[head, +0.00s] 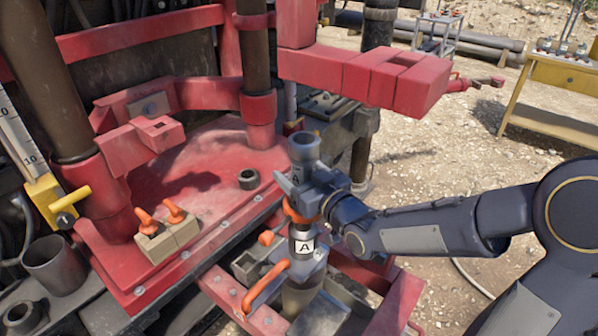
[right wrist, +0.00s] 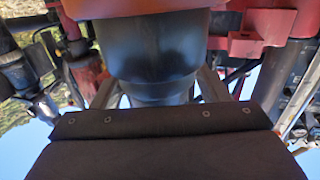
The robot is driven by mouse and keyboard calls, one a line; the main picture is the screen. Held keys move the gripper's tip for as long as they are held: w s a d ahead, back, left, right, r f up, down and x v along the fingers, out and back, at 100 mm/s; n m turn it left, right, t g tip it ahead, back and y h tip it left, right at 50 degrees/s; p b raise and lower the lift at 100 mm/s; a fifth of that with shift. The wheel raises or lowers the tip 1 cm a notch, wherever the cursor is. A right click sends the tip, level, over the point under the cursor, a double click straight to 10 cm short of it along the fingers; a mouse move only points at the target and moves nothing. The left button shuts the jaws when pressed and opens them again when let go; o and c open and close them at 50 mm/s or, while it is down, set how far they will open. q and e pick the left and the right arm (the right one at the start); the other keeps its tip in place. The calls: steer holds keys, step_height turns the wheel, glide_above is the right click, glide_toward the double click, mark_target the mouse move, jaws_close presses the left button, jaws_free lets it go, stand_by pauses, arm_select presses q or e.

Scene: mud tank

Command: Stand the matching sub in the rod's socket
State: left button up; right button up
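The sub (head: 305,147) is a grey cylinder with an open top and a label with an A, partly hidden by my right gripper (head: 307,192). The gripper is shut around it and holds it upright. The sub shows as a dark cylinder (right wrist: 150,55) between the fingers in the right wrist view. Directly below, the rod (head: 303,232) stands upright with a white A label. An orange collar (head: 293,214) lies between sub and rod; I cannot tell whether the sub is seated in the socket. My left gripper is not in view.
Orange handles (head: 265,287) stick up beside the rod. A small dark ring (head: 248,179) lies on the red deck (head: 195,165). A tan block with orange handles (head: 167,236) sits at its front edge. A red beam (head: 365,75) overhangs behind the sub. A yellow table (head: 565,75) stands far right.

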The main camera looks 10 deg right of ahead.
steer(key=shift+f, duration=0.25)
steer(key=b+v, duration=0.1)
steer(key=v, duration=0.6)
steer(key=shift+s+r, duration=0.2)
steer(key=shift+s, duration=0.15)
steer(key=shift+d, duration=0.1)
steer(key=s+d+f+m+g+h+p, duration=0.1)
steer(key=s+d+m+g+h+p, duration=0.25)
steer(key=s+d+h, duration=0.2)
steer(key=s+f+m+g+y+p, duration=0.1)
steer(key=s+g, duration=0.2)
steer(key=s, duration=0.5)
steer(key=s+a+f+m+g+y+p, duration=0.1)
steer(key=s+g, duration=0.3)
steer(key=s, duration=0.4)
steer(key=shift+s+a+m, duration=0.25)
steer(key=shift+a+m, duration=0.1)
